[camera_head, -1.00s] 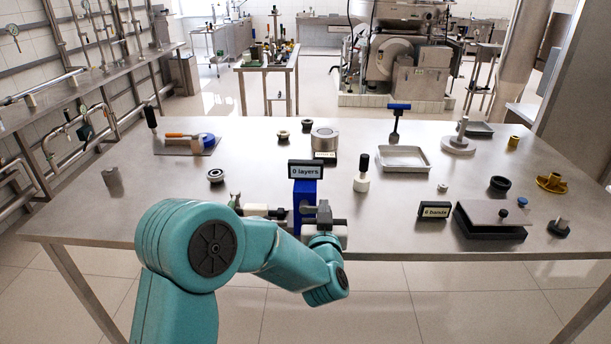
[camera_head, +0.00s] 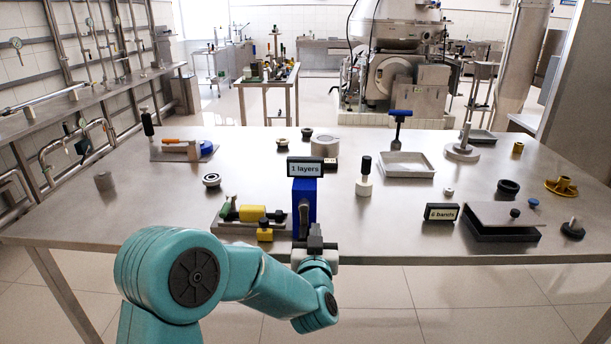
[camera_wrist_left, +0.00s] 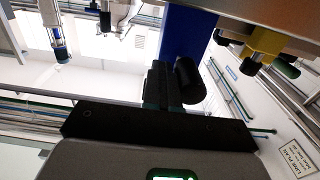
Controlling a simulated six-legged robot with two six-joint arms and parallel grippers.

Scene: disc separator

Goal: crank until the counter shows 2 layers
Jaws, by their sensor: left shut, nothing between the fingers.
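The counter (camera_head: 305,167) reads "1 layers" and sits on top of a blue post (camera_head: 304,198) near the front edge of the table. A dark crank arm (camera_head: 303,218) shows on the post's front. My left gripper (camera_head: 313,240) is at the foot of the post, partly hidden by its own wrist. In the left wrist view, its dark fingers (camera_wrist_left: 162,85) are shut and empty, next to a black cylindrical knob (camera_wrist_left: 189,80) in front of the blue post (camera_wrist_left: 187,35). I cannot tell whether they touch the knob. My right gripper is not in view.
A fixture with yellow blocks (camera_head: 252,213) stands just left of the post. A "6 bands" display (camera_head: 441,212) and a dark box with a metal lid (camera_head: 503,217) are at the right. A white-based black-handled tool (camera_head: 364,180) stands behind, right of the post.

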